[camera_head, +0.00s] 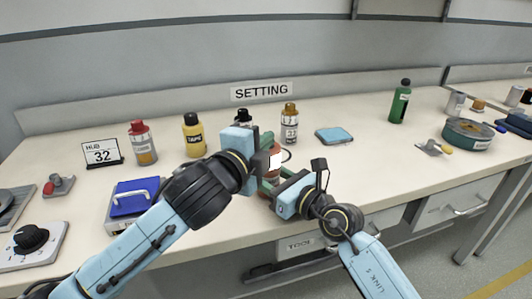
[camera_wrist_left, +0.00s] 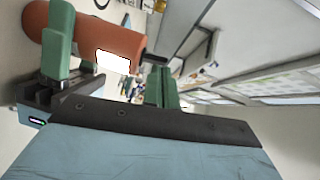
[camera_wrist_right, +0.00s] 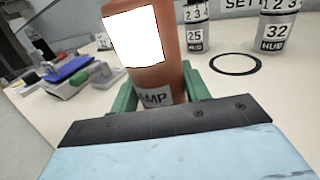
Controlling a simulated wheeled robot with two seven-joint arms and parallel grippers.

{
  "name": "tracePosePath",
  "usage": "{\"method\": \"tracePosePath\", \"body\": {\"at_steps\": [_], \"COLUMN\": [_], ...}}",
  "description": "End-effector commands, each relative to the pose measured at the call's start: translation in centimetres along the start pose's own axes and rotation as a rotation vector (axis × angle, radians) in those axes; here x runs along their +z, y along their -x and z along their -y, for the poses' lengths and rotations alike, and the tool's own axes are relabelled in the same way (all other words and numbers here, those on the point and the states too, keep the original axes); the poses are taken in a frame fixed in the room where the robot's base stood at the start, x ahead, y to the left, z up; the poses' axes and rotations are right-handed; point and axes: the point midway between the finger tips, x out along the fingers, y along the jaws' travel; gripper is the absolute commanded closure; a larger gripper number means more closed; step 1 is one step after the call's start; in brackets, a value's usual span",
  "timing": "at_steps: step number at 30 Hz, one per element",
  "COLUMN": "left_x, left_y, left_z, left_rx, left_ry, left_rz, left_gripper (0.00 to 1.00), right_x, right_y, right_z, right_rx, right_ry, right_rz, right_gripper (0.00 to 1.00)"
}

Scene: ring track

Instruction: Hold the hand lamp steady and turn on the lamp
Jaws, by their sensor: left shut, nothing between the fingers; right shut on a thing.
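The orange hand lamp (camera_head: 277,150) is held above the front part of the bench, partly hidden by my grippers. My right gripper (camera_wrist_right: 160,95) is shut around it; the right wrist view shows its body (camera_wrist_right: 172,72) with a blank white patch and the letters "AMP". In the left wrist view the lamp (camera_wrist_left: 112,40) lies across the picture, with a dark thin part at its end. My left gripper (camera_wrist_left: 163,88) is shut and empty, its green fingertips together close to that end. I cannot tell whether they touch it, or whether the lamp is lit.
Behind stand a red-capped bottle (camera_head: 143,146), a yellow bottle (camera_head: 194,136) and a brown-capped bottle (camera_head: 289,126). A blue pad (camera_head: 334,135) and green bottle (camera_head: 400,104) are at right.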

Motion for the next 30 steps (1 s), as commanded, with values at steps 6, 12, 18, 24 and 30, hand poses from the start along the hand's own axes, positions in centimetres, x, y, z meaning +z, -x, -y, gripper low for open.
{"method": "tracePosePath", "body": {"at_steps": [6, 12, 18, 24, 30], "left_x": [0.0, 0.0, 0.1, 0.1, 0.0], "left_y": [-0.1, 0.7, 3.8, 7.8, 10.7], "left_z": [0.1, 0.1, 0.1, 0.3, 0.3], "left_rx": [0.025, 0.023, 0.024, 0.024, 0.025], "left_ry": [0.025, 0.024, 0.024, 0.023, 0.025], "left_rz": [0.000, -0.002, -0.001, -0.001, -0.001], "left_gripper": [1.00, 1.00, 1.00, 1.00, 1.00], "right_x": [-0.1, -0.1, -0.1, -0.1, -0.1], "right_y": [0.0, 0.0, 0.0, 0.0, 0.0], "right_z": [0.0, 0.0, 0.0, 0.0, 0.0], "right_rx": [0.000, 0.000, 0.000, 0.000, 0.000], "right_ry": [0.000, 0.000, 0.000, 0.000, 0.000], "right_rz": [-0.001, -0.001, -0.001, -0.001, -0.001], "right_gripper": [0.82, 0.82, 0.82, 0.82, 0.82]}}
